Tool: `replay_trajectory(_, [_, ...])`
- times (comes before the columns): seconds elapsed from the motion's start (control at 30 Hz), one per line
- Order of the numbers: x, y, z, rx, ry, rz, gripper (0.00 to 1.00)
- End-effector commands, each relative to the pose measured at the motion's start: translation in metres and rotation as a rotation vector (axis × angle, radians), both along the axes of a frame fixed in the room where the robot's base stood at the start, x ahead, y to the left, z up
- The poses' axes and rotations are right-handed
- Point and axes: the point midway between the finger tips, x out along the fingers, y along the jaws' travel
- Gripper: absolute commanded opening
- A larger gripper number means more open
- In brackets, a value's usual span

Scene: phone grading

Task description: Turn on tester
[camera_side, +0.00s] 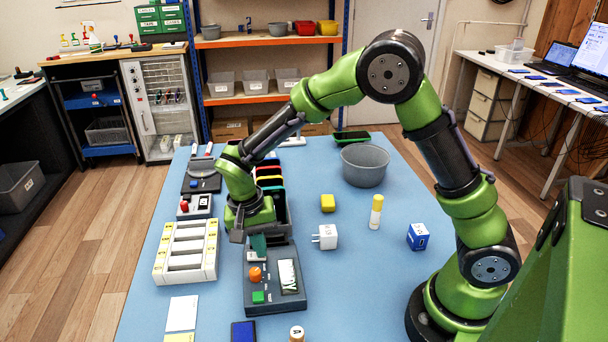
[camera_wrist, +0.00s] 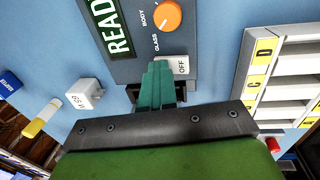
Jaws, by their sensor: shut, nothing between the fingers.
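The tester (camera_side: 290,306) is a dark grey box on the blue table, with an orange knob (camera_side: 256,274), a green button (camera_side: 258,297) and a display (camera_side: 289,277). A pale switch (camera_wrist: 180,66) marked "OFF" lies at the tester's end nearest my gripper. My gripper (camera_side: 258,243) is shut and empty, its teal fingertips (camera_wrist: 160,72) right beside or over the switch; contact cannot be told.
A white slotted rack (camera_side: 187,252) stands left of the tester.

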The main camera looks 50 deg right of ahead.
Motion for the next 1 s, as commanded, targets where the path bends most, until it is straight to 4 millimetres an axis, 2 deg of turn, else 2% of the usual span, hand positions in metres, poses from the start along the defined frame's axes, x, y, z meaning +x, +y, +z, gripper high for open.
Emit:
replay_trajectory(0.4, [0.01, 0.012, -0.001, 0.001, 0.002, 0.007, 0.0])
replay_trajectory(0.77, [0.011, 0.011, 0.002, -0.001, 0.003, 0.002, 0.0])
replay_trajectory(0.87, [0.012, 0.012, 0.008, -0.001, 0.0, 0.003, 0.0])
replay_trajectory(1.0, [0.014, 0.015, 0.03, 0.0, -0.003, 0.003, 0.0])
